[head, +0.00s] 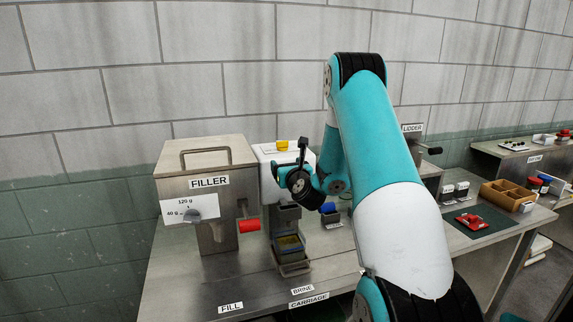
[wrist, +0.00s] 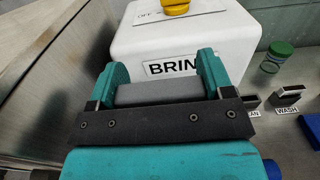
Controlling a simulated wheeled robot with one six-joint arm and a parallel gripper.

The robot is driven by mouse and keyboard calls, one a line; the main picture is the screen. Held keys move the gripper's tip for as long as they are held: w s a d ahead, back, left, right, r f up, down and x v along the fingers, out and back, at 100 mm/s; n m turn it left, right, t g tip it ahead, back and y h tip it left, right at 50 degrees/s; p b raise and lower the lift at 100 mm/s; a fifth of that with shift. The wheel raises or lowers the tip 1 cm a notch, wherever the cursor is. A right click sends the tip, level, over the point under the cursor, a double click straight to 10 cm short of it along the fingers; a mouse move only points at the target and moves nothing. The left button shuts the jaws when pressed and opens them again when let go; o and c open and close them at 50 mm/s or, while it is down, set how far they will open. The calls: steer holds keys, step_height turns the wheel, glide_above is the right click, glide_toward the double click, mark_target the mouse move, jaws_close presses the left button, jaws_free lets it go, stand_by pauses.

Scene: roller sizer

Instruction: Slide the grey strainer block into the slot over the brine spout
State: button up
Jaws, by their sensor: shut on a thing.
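The grey strainer block (wrist: 160,92) is held between the two teal fingers of my gripper (wrist: 162,72) in the wrist view. My gripper is shut on it, close in front of the white brine unit (wrist: 225,35). In the head view, my gripper (head: 292,182) is at the front of the brine unit (head: 266,158), which has a yellow knob (head: 282,146). My wrist hides most of the unit's front, and I cannot make out the spout or slot, or whether the block touches it. A grey part (head: 287,215) shows below my wrist, above a small tray (head: 294,268).
The steel filler (head: 205,160) with a red handle (head: 249,226) stands just left. A blue item (head: 328,208) sits right of my gripper. The wrist view shows a green-lidded jar (wrist: 275,56) and a WASH label (wrist: 287,110).

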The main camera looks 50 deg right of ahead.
step_height(320, 180, down, 6)
steer(key=b, duration=0.5)
steer(key=shift+s+r, duration=0.1)
steer(key=shift+s, duration=0.05)
stand_by(2.2)
steer(key=shift+f+b, duration=0.3)
steer(key=shift+f, duration=0.2)
steer(key=shift+f+b, duration=1.9)
steer(key=shift+f, duration=0.15)
steer(key=o, duration=0.9)
steer(key=shift+o, duration=0.2)
steer(key=shift+a, duration=0.1)
